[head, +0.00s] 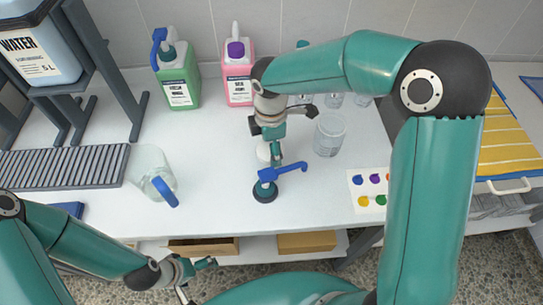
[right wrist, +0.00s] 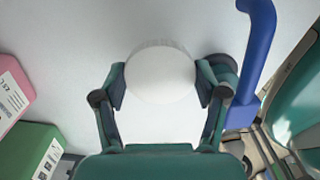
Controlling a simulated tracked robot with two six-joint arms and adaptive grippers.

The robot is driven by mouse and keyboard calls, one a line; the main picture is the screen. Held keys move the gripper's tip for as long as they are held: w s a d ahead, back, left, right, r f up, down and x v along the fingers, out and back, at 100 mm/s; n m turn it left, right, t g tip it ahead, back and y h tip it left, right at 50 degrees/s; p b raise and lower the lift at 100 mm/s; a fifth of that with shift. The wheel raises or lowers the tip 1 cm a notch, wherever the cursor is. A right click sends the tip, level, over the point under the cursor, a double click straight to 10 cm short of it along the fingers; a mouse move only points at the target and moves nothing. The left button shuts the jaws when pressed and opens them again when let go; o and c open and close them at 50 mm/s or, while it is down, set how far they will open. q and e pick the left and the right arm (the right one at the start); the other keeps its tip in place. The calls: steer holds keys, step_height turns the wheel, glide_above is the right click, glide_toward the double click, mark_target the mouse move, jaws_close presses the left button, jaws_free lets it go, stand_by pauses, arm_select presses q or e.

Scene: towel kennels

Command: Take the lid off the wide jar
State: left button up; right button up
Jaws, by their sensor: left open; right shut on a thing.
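A wide clear jar (head: 330,135) stands upright on the white table right of my right gripper; no white lid shows on its top. My right gripper (head: 271,150) points down at the middle of the table. It is shut on a round white lid (head: 263,152). In the right wrist view, the lid (right wrist: 160,75) sits between both fingertips, with bare white table around it. I cannot tell how high it is above the table. My left gripper (head: 196,279) is open and empty, low at the table's front edge.
A blue-handled tool on a dark round base (head: 265,192) stands close in front of the right gripper. A glass pitcher (head: 147,162) is left. Green (head: 179,82) and pink (head: 238,78) bottles stand behind. A color-dotted card (head: 368,188) lies right. The table's left-centre is clear.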

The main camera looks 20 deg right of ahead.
step_height(320, 180, down, 4)
steer(key=shift+f, duration=0.2)
steer(key=o, duration=1)
step_height(320, 180, up, 12)
steer(key=shift+r, duration=0.1)
